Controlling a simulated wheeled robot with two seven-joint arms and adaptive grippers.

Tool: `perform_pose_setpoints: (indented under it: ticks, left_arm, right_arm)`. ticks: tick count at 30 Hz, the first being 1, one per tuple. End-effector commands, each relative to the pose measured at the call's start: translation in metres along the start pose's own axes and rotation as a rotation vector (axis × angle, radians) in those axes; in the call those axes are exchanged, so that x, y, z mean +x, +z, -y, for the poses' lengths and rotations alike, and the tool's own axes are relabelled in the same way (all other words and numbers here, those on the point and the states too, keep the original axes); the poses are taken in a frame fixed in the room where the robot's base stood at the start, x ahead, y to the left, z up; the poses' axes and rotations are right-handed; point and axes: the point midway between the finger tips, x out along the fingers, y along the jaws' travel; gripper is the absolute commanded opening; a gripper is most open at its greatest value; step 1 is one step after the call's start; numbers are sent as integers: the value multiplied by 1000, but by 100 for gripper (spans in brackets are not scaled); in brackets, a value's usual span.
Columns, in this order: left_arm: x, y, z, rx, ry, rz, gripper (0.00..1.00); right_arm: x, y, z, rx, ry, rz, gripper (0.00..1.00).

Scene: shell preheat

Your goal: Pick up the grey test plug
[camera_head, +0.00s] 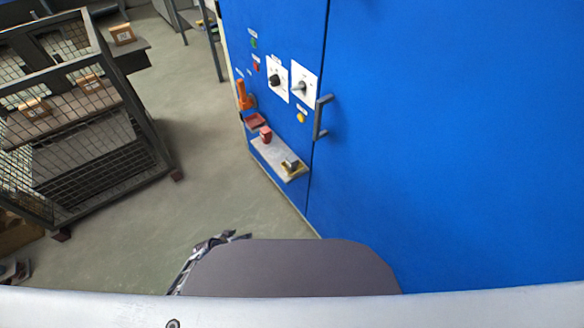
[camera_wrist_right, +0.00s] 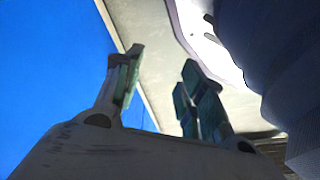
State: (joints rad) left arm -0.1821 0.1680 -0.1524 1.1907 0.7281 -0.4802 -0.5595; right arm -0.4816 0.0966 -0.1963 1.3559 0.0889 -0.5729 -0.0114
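A small shelf (camera_head: 275,156) is fixed low on the blue cabinet in the head view. A small grey block-like piece, which looks like the grey test plug (camera_head: 291,162), sits at the shelf's near right end, in or on a yellowish holder (camera_head: 294,169). A red piece (camera_head: 265,133) stands at the shelf's other end. My right gripper (camera_wrist_right: 160,72) shows in the right wrist view with its two fingers apart and nothing between them. The plug is not seen in that view. I cannot make out my left gripper in either view.
The blue cabinet (camera_head: 450,130) carries a dark handle (camera_head: 321,117), two knob panels, an orange lever (camera_head: 243,95) and a red tray-like piece (camera_head: 256,121). A mesh cage (camera_head: 90,130) with cartons stands at left. The floor (camera_head: 215,175) between is clear.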

Motion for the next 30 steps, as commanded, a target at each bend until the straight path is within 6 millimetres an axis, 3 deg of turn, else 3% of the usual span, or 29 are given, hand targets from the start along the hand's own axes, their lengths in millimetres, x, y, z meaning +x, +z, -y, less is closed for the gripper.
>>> perform_pose_setpoints:
  ticks: [14, 30]
  left_arm:
    - [15, -75, -7, 51, 97, -156, 59]
    - [7, -154, -27, 138, 216, -345, 59]
  right_arm:
    - [11, -31, 10, 9, -29, -52, 40]
    - [9, -61, 22, 14, -65, -106, 40]
